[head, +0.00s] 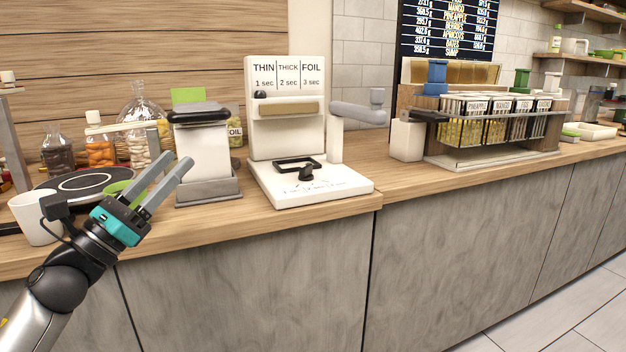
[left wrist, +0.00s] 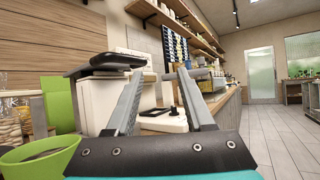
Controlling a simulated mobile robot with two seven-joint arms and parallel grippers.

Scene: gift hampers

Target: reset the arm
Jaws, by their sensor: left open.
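My left gripper (head: 167,177) comes in from the lower left in the head view and hangs in front of the counter edge. Its two grey fingers are apart and point up and to the right, with nothing between them. In the left wrist view the open fingers (left wrist: 160,85) also show empty. A white canister with a black top (head: 202,150) stands on the counter just beyond the fingertips in the head view. It also shows behind the left finger in the left wrist view (left wrist: 98,95). My right gripper is not in either view.
A white sealing machine (head: 310,185) marked THIN, THICK, FOIL stands right of the canister. A white cup (head: 34,222) and a green bowl (left wrist: 35,155) are close to my left gripper. Jars and bottles (head: 140,110) stand behind. A dispenser rack (head: 490,130) is farther right. The floor before the counter is clear.

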